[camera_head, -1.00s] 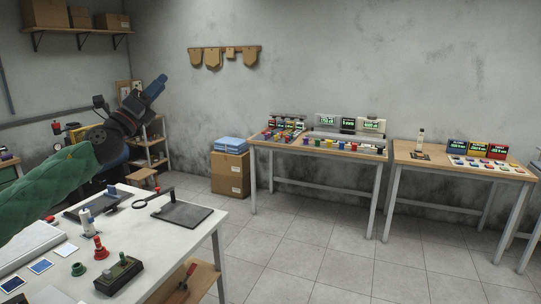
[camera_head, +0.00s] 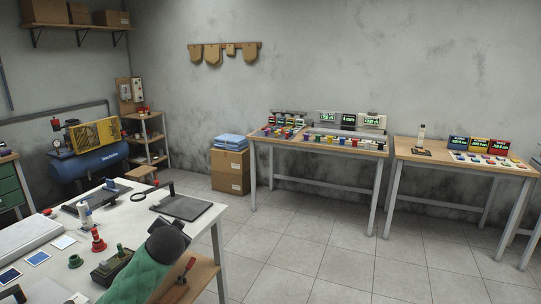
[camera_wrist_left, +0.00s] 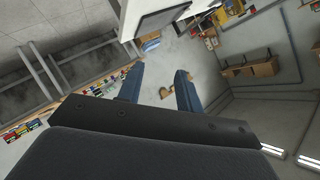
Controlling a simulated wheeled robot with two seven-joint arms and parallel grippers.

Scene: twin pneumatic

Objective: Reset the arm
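My left arm, in a green sleeve with a dark joint (camera_head: 168,240), rises from the bottom edge of the head view in front of the near bench. Its gripper is outside the head view. In the left wrist view the left gripper (camera_wrist_left: 159,85) shows two blue fingers set apart, with nothing between them but the distant room. My right arm and gripper are in neither view.
The near white bench (camera_head: 135,222) bears a dark pad (camera_head: 181,207), a magnifier (camera_head: 150,191), a red part (camera_head: 98,240) and a green block (camera_head: 112,263), partly hidden by my arm. A blue compressor (camera_head: 90,165) stands behind. The floor between benches is clear.

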